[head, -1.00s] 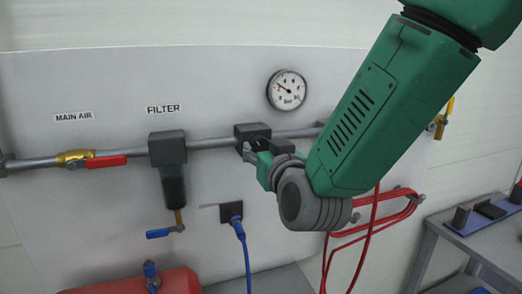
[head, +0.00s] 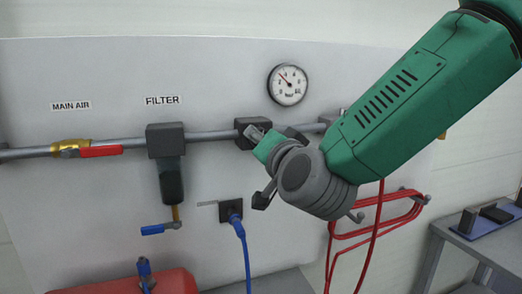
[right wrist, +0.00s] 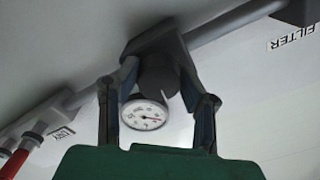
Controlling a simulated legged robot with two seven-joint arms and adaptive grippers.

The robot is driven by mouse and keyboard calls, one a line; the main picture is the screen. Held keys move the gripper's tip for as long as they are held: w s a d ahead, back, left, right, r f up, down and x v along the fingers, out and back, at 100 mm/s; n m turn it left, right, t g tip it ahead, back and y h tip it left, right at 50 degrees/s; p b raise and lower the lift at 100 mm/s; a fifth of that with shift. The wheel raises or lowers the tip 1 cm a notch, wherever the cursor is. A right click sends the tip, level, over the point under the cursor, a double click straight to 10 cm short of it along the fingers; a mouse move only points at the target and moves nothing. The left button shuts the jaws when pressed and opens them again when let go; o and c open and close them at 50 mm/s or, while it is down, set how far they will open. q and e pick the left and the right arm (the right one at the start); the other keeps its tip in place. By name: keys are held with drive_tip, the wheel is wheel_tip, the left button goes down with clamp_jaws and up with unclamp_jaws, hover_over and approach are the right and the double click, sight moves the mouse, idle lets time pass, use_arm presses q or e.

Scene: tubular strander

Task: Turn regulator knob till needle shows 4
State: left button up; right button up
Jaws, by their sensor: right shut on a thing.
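The round white pressure gauge (head: 287,85) is on the panel above the pipe. Its needle points up and left in the head view; the numbers are too small to read surely. The dark regulator block (head: 251,123) sits in the pipe below the gauge, partly hidden by my gripper. My right gripper (head: 259,136) is at the regulator. In the right wrist view, the dark round regulator knob (right wrist: 158,77) is between the two fingers, which are shut on it. The gauge also shows there (right wrist: 144,115), turned over and partly covered. My left gripper is not in view.
The filter (head: 166,145) and main air valve with red handle (head: 100,151) are to the left on the pipe. A blue cable (head: 242,245) hangs from a socket below. Red hoses (head: 385,212) hang at the right, near my forearm. A bench stands at far right.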

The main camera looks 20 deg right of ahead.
drive_tip(key=shift+f+m+b, duration=0.1)
drive_tip(key=shift+m+b, duration=0.45)
drive_tip(key=shift+m, duration=0.45)
drive_tip(key=o, duration=1.1)
drive_tip(key=shift+o, duration=0.2)
drive_tip(key=shift+w, duration=0.2)
drive_tip(key=s, duration=0.7)
drive_tip(key=shift+s+d, duration=0.15)
drive_tip(key=shift+s, duration=0.05)
